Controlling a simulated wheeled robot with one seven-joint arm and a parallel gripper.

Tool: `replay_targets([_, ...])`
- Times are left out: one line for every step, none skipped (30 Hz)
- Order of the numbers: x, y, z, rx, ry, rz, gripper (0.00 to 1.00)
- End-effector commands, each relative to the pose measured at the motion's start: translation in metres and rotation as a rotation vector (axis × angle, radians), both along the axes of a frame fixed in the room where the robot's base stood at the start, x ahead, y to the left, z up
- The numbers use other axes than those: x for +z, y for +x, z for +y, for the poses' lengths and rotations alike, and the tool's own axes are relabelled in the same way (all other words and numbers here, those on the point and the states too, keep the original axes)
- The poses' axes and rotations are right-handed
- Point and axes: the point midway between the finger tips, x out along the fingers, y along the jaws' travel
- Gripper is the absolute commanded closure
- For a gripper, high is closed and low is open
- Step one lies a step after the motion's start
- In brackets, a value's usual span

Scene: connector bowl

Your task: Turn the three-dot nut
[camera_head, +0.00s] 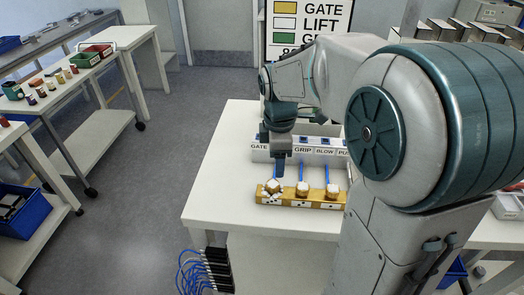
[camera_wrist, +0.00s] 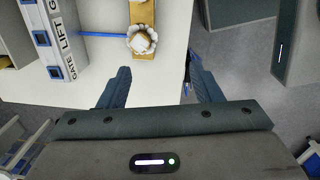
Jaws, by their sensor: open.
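A yellow bar (camera_head: 317,205) on the white table carries three pale nuts in a row: a left nut (camera_head: 273,187), a middle nut (camera_head: 302,189) and a right nut (camera_head: 332,191). White plates with dark marks are on the bar's front, but the dots are too small to count, so I cannot tell which nut is the three-dot one. My gripper (camera_head: 278,168) hangs close to the left nut. In the wrist view my gripper (camera_wrist: 160,85) is open and empty, with the scalloped end nut (camera_wrist: 142,40) ahead of and between its fingers, apart from both.
A white labelled box (camera_head: 260,152), reading GATE, GRIP and BLOW, stands behind the bar. Blue hoses (camera_head: 302,170) run from it toward the bar. The left part of the table (camera_head: 222,175) is clear. Black connectors with blue cables (camera_head: 212,268) hang at the front edge.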

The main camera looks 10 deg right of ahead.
Motion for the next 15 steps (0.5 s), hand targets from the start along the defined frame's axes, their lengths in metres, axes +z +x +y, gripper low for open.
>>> replay_targets([0.001,0.013,-0.001,0.087,0.002,0.018,0.41])
replay_targets([0.000,0.019,-0.001,0.143,0.004,0.027,0.41])
replay_targets([-0.001,0.026,-0.002,0.210,0.006,0.037,0.41])
replay_targets([-0.002,0.031,-0.002,0.257,0.008,0.044,0.41])
replay_targets([-0.003,0.035,-0.002,0.299,0.011,0.050,0.41])
replay_targets([-0.004,0.041,-0.002,0.349,0.014,0.056,0.41])
replay_targets([-0.005,0.044,-0.002,0.380,0.016,0.059,0.41])
replay_targets([-0.006,0.047,-0.002,0.407,0.018,0.062,0.41])
replay_targets([-0.007,0.049,-0.003,0.435,0.020,0.064,0.41])
replay_targets([-0.007,0.051,-0.003,0.451,0.021,0.066,0.41])
replay_targets([-0.008,0.052,-0.003,0.465,0.023,0.068,0.41])
replay_targets([-0.010,0.053,-0.003,0.476,0.024,0.069,0.41])
replay_targets([-0.012,0.054,-0.003,0.483,0.024,0.070,0.41])
replay_targets([-0.014,0.054,-0.003,0.487,0.025,0.071,0.41])
replay_targets([-0.018,0.054,-0.002,0.489,0.025,0.072,0.41])
